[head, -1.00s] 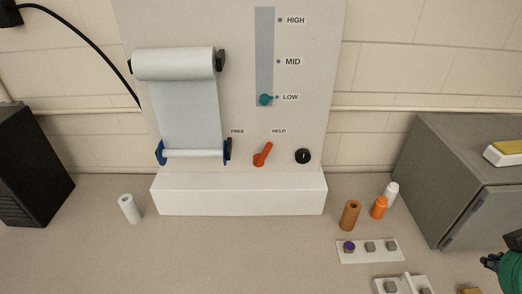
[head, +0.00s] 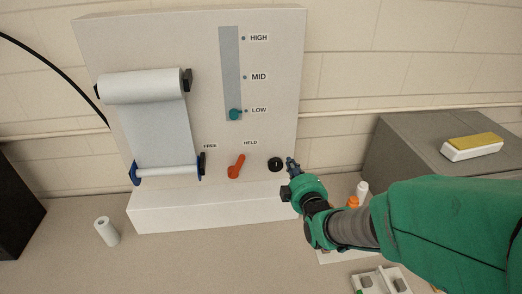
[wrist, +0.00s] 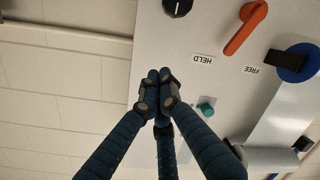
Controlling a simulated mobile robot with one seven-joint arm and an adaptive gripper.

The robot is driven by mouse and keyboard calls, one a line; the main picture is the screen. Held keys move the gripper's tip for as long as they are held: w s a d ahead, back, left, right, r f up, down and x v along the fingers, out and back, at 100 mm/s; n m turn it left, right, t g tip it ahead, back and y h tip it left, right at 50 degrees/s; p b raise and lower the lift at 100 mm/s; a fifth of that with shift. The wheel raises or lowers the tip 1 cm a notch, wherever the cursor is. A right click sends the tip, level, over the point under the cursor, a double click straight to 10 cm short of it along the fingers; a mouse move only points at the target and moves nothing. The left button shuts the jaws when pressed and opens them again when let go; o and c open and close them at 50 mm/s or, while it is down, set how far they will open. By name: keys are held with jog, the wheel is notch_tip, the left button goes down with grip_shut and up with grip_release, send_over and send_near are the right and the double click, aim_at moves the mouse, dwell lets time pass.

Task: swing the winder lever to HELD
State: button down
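The winder lever (head: 236,168) is orange-red, on the pale upright panel (head: 270,60), between the FREE label (head: 210,146) and the HELD label (head: 250,142). Its arm tilts up and right from its hub, toward HELD. In the wrist view, the panel appears upside down, with the lever (wrist: 243,30) at the top right and its tip near the HELD label (wrist: 203,59). My gripper (head: 290,166) is right of the lever, beyond the black knob. In the wrist view, my gripper's fingertips (wrist: 158,86) are together, with nothing seen between them.
The black knob (head: 275,164) lies between my gripper and the lever. A teal slider (head: 235,114) stands at LOW. A paper roll (head: 143,87) hangs left. A grey box (head: 400,150) stands right, behind my arm. A white ledge (head: 205,208) runs below the panel.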

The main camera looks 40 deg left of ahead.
jog(key=s+a+f+n+y, duration=0.2)
jog(key=s+a+f+n, duration=0.1)
jog(key=s+a, duration=0.3)
jog(key=n+g+y+p, duration=0.2)
jog(key=n+y, duration=0.1)
send_near(236, 165)
jog(key=s+a+r, duration=0.2)
jog(key=s+r, duration=0.2)
jog(key=s, duration=0.1)
jog(key=shift+w+d+f+b, duration=0.15)
jog(key=shift+d+f+b, duration=0.05)
jog(key=shift+d+b, duration=0.1)
jog(key=shift+w+a, duration=0.1)
jog(key=shift+a, duration=0.05)
jog(key=w+a+b, duration=0.1)
jog(key=w+a, duration=0.5)
jog(key=w, duration=0.1)
jog(key=shift+f+b, duration=0.15)
jog(key=shift+b, duration=0.15)
jog(key=shift+w+d+b, duration=0.15)
jog(key=shift+b, duration=0.2)
